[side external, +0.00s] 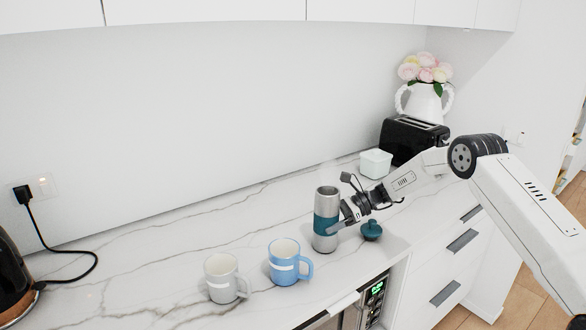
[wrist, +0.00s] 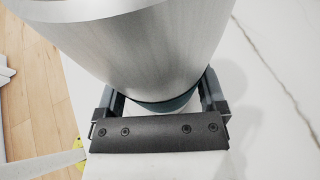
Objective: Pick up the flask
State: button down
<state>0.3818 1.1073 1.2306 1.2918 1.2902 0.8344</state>
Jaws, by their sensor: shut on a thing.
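The flask (side external: 325,232) is a silver cylinder with a teal band, upright at the counter, its top open. Whether its base touches the counter I cannot tell. My gripper (side external: 338,218) reaches it from the right and is shut on it around the teal band. In the wrist view the flask's metal body (wrist: 150,50) fills the upper middle, between the two fingers of my gripper (wrist: 160,103). Most of the teal band is hidden there behind the gripper's dark bar.
A teal lid (side external: 371,231) lies right of the flask. A blue mug (side external: 283,268) and a grey mug (side external: 220,283) stand at left front. A white container (side external: 376,164), black toaster (side external: 408,140) and flower vase (side external: 423,105) are behind.

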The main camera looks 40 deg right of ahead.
jog(key=shift+r, duration=0.65)
jog(key=s+a+r, duration=0.1)
jog(key=s+r, duration=1)
jog(key=s, duration=0.3)
jog(key=shift+r, duration=0.25)
jog(key=shift+a, duration=0.1)
jog(key=shift+w, duration=0.1)
dwell(0.3)
